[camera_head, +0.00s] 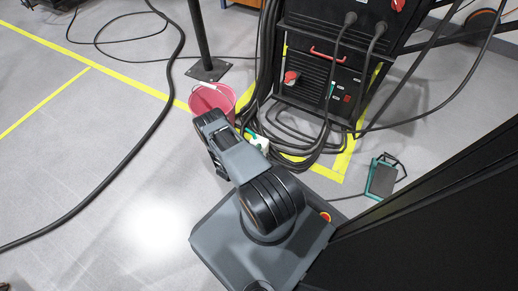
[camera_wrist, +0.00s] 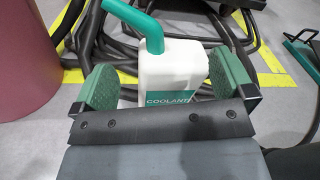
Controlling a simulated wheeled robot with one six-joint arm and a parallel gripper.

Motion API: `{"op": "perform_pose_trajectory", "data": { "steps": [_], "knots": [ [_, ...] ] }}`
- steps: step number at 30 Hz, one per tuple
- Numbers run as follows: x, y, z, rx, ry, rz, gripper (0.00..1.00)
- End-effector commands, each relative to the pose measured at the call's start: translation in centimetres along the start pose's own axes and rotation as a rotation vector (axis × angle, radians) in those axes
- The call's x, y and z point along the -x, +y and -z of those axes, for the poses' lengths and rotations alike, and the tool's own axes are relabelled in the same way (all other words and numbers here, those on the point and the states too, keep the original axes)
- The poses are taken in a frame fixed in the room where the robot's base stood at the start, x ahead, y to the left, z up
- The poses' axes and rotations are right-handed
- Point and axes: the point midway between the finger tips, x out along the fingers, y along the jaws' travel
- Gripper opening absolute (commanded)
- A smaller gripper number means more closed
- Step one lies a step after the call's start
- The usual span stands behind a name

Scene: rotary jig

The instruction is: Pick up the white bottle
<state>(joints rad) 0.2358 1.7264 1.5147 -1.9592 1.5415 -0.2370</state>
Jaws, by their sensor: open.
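The white bottle (camera_wrist: 173,72) stands upright in the wrist view, with a green label reading COOLANT and a bent green spout at its top left. My gripper (camera_wrist: 167,84) is open, with one green pad to the left of the bottle and one to the right. A gap shows on the left; the right pad is close to the bottle, and I cannot tell if it touches. The bottle's lower part is hidden behind the gripper's dark bar. In the head view only a little of the white bottle (camera_head: 257,142) shows beside my arm, which hides most of my gripper.
A red bucket (camera_head: 218,97) stands just left of the bottle, also large in the wrist view (camera_wrist: 25,62). Coiled black cables (camera_head: 300,145) lie behind and right, before a black machine (camera_head: 322,78). A green-framed pedal (camera_head: 382,179) lies farther right. The floor at left is mostly clear.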

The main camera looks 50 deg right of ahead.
Motion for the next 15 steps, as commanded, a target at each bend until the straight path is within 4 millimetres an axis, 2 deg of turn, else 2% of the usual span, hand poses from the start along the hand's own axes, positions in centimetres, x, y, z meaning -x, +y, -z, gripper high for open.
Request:
{"op": "perform_pose_trajectory", "data": {
  "steps": [15],
  "knots": [
    [-5.2, -0.1, 0.1, -0.001, 0.001, 0.002, 1.0]
  ]
}}
